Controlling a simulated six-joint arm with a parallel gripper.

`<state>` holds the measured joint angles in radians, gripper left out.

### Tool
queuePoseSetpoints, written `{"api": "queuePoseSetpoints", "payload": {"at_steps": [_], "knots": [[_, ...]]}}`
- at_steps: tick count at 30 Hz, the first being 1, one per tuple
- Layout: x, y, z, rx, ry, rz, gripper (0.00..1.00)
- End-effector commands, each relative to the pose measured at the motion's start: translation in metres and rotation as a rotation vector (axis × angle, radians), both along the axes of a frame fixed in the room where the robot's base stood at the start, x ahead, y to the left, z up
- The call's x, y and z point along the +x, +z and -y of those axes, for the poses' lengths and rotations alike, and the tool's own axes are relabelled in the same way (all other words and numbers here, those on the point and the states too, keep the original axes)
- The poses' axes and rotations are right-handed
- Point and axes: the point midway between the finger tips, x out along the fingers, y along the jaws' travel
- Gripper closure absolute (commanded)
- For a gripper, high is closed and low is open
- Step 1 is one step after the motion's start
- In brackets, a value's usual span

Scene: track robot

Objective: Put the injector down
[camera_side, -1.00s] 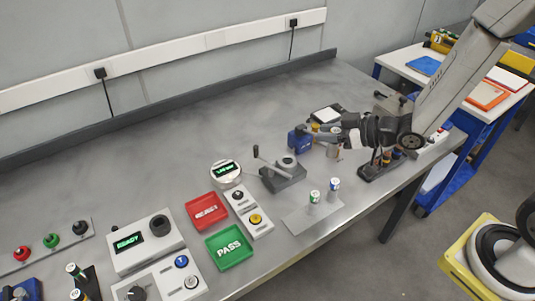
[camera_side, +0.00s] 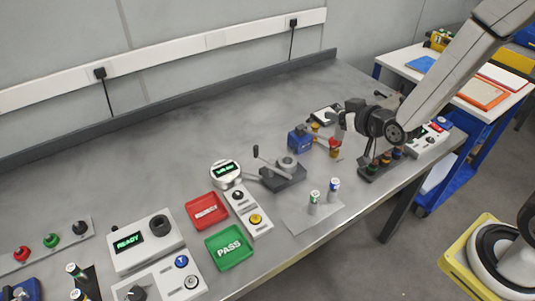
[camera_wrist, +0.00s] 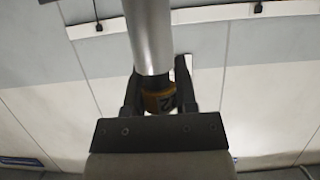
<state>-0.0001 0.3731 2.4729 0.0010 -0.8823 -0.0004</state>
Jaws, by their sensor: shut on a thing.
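The injector shows in the wrist view as a silver cylinder (camera_wrist: 150,35) with a yellow-orange collar bearing dark marks. The fingers of my gripper (camera_wrist: 158,98) are shut around the collar, and the silver part extends toward the top of the picture. In the side view my gripper (camera_side: 343,124) is above the right part of the bench, left of and above a dark rack (camera_side: 368,174) with several small coloured parts in it. The held injector is too small and too covered there to make out clearly.
A blue device (camera_side: 299,139) and a red-and-yellow fixture (camera_side: 333,145) stand close by my gripper. The back middle of the bench (camera_side: 200,130) is clear.

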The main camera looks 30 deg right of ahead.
Motion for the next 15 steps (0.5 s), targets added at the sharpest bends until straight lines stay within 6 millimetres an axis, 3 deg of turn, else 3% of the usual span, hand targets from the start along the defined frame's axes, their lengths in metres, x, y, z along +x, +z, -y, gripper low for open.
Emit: {"api": "queuePoseSetpoints", "payload": {"at_steps": [15], "knots": [[-0.002,-0.001,-0.012,-0.012,0.112,0.011,1.00]]}}
